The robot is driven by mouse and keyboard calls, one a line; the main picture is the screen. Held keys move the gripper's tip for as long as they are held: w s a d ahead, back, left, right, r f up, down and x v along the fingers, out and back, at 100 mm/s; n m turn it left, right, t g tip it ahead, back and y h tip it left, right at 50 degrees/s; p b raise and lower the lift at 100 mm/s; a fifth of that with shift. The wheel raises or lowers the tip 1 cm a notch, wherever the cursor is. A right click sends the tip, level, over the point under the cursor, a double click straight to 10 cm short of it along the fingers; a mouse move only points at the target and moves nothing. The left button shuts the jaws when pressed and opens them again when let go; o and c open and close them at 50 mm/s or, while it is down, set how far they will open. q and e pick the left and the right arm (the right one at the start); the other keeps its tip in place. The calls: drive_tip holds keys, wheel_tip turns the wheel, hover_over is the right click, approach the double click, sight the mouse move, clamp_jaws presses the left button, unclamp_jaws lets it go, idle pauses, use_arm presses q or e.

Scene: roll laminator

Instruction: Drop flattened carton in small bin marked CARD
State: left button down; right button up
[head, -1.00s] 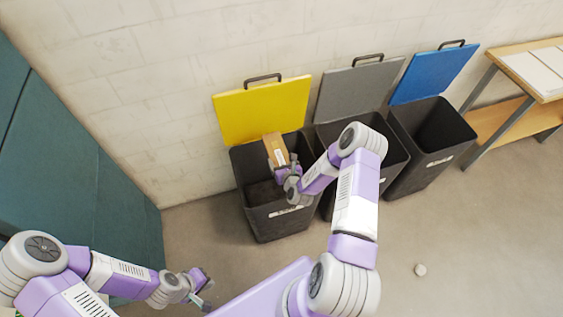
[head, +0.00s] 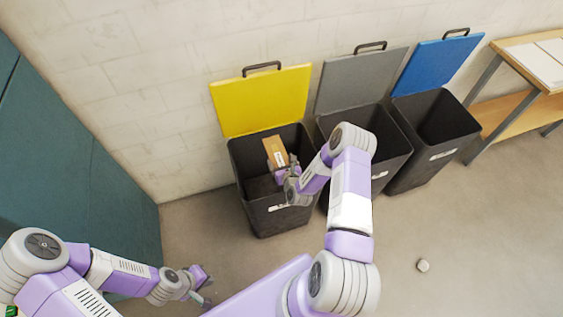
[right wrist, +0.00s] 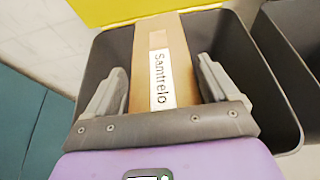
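The brown carton (head: 275,152) is a narrow box shape with a white label. In the right wrist view the carton (right wrist: 160,55) sits between the two fingers, and its label reads "Samtrelo". My right gripper (head: 283,172) is shut on it, at the mouth of the dark bin (head: 262,222) with the raised yellow lid (head: 262,100). The carton's far end points toward the yellow lid. A white label is on that bin's front, too small to read. My left gripper (head: 204,286) is empty at the lower left; its fingers appear apart.
A bin with a grey lid (head: 358,78) and one with a blue lid (head: 436,66) stand to the right, both open. A wooden table (head: 520,95) is at far right. A teal panel (head: 75,170) is at left. A small pale object (head: 423,265) lies on the floor.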

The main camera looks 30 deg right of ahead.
drive_tip(key=shift+o, duration=0.8)
drive_tip(key=shift+s, duration=0.1)
drive_tip(key=p+v, duration=0.1)
drive_tip(key=v, duration=0.6)
drive_tip(key=shift+s+a+r, duration=0.1)
drive_tip(key=shift+s+a, duration=0.05)
drive_tip(key=s+a+f+n+g+y, duration=0.1)
drive_tip(key=s+a+n+g+y, duration=0.2)
drive_tip(key=a+n, duration=0.55)
drive_tip(key=s+a+f+n+g+y, duration=0.25)
drive_tip(key=a+n, duration=0.35)
drive_tip(key=n, duration=0.5)
drive_tip(key=s+a+r+n+g+y, duration=0.1)
drive_tip(key=s+a+r+n+g, duration=0.1)
drive_tip(key=s+a+n+g, duration=0.5)
drive_tip(key=s+n, duration=0.6)
drive_tip(key=n, duration=0.3)
drive_tip(key=shift+a+y, duration=0.25)
drive_tip(key=shift+y, duration=0.1)
